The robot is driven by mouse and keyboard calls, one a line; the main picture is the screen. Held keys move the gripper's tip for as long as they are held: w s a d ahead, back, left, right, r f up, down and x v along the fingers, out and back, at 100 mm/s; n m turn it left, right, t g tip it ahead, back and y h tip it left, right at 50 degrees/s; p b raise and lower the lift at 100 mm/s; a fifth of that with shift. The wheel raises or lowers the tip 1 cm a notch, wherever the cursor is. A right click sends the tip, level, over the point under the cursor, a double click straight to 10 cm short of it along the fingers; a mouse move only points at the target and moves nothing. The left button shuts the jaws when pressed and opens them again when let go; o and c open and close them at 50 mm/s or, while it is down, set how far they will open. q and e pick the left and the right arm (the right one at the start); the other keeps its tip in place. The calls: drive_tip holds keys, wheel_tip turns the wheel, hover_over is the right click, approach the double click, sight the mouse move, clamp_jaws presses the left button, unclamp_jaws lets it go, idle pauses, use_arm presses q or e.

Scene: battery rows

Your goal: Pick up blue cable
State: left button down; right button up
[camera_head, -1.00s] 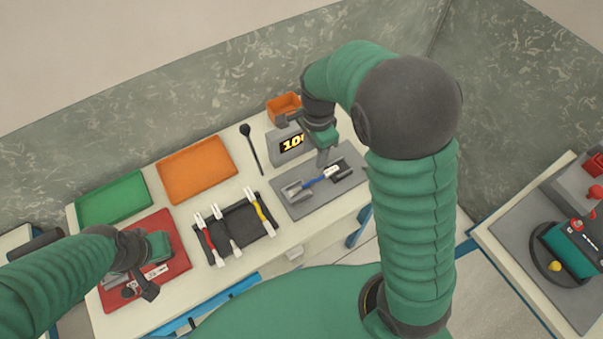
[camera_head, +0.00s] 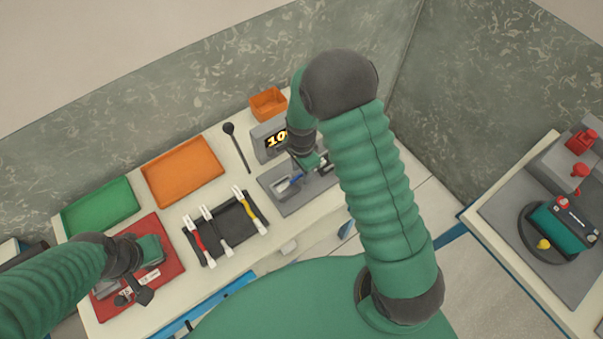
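The blue cable (camera_head: 293,181) lies on the grey tester base (camera_head: 293,206), in front of a display. Only a short blue stretch of it shows; my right gripper hides much of the rest. My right gripper (camera_head: 315,168) is low over the tester, right at the cable. Its fingers are too small and covered to show whether they are open or closed on it. My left gripper (camera_head: 136,292) hovers over the red tray (camera_head: 170,262) at the left, and its finger gap is not clear.
A dark holder (camera_head: 226,226) with red, white and yellow cables lies between the red tray and the tester. Green (camera_head: 100,206) and orange (camera_head: 182,172) trays sit behind. A small orange bin (camera_head: 268,103) and a black probe (camera_head: 237,148) are near the display. Another table stands at right.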

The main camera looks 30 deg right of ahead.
clamp_jaws()
drive_tip(key=shift+r, duration=0.1)
